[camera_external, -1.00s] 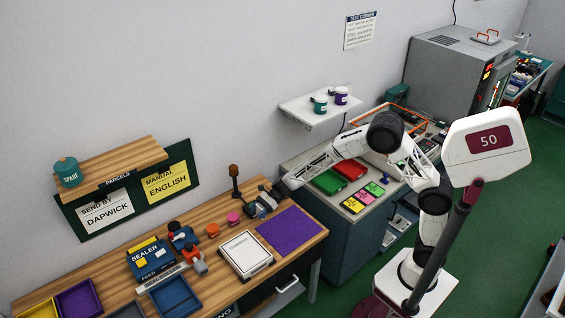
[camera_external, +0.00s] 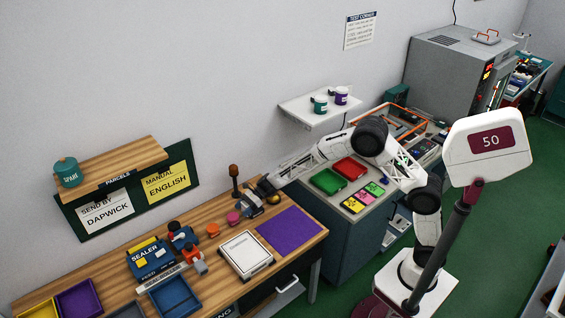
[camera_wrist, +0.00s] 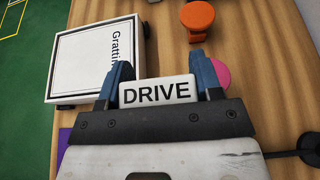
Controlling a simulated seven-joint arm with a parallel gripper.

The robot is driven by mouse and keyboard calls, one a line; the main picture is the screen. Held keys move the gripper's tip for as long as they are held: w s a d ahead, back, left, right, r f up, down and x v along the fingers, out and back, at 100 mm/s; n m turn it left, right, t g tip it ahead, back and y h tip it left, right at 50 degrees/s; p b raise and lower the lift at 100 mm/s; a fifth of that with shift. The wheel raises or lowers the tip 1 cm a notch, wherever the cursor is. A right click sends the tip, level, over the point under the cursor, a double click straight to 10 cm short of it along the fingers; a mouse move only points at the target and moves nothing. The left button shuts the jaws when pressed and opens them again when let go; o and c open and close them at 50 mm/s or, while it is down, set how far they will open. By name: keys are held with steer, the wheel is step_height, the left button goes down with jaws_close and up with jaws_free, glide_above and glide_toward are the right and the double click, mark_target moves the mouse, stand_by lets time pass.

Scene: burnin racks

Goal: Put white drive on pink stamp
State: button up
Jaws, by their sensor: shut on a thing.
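My gripper (camera_wrist: 160,76) is shut on the white drive (camera_wrist: 157,92), a white block lettered DRIVE held between the two blue fingers in the wrist view. The pink stamp (camera_wrist: 222,74) is a round pink piece just beyond the right finger, which partly hides it. In the external view the pink stamp (camera_external: 233,217) stands on the wooden bench, and my gripper (camera_external: 248,207) is just right of it. The drive cannot be made out clearly there. I cannot tell the height of the drive above the bench.
An orange stamp (camera_wrist: 198,18) stands near the pink one. A white box (camera_external: 246,254) and a purple mat (camera_external: 289,230) lie in front of my gripper. A dark stand with a brown knob (camera_external: 234,184) rises behind. The sealer (camera_external: 151,257) is at left.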

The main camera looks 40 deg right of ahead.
steer(key=shift+w+a+f, duration=0.1)
steer(key=shift+w+a, duration=0.65)
steer(key=shift+w, duration=0.35)
steer(key=shift+w+a+f, duration=0.1)
steer(key=shift+w+a, duration=0.65)
steer(key=shift+w, duration=0.35)
steer(key=shift+w+a+f, duration=0.1)
steer(key=shift+w+a, duration=0.65)
steer(key=shift+w, duration=0.35)
steer(key=shift+f, duration=1.8)
steer(key=shift+f, duration=0.15)
steer(key=o, duration=1)
steer(key=shift+c, duration=0.2)
steer(key=shift+r, duration=0.2)
steer(key=v, duration=1.2)
